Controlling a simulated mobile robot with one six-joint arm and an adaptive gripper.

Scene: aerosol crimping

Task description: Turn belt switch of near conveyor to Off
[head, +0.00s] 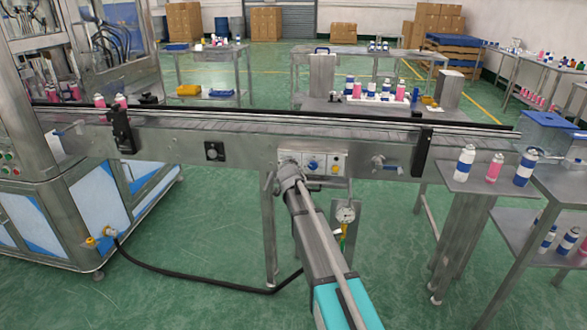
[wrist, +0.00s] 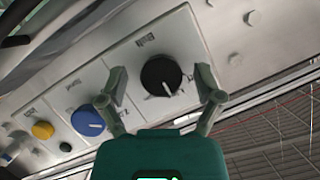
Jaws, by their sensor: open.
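The near conveyor (head: 240,150) runs across the head view, with a small switch panel (head: 335,158) on its front side. In the wrist view the panel shows tilted, with a round black knob (wrist: 155,72) that has a white pointer line and a label above it that seems to read "Belt". My gripper (wrist: 162,82) is open, one finger on each side of the black knob. I cannot tell whether the fingers touch it. In the head view my arm's end covers the panel's left part, so the black knob is hidden there.
A blue knob (wrist: 88,120) and a yellow knob (wrist: 43,130) sit left of the black one. A side table (head: 460,180) with cans stands at the right. A black hose (head: 200,282) lies on the green floor.

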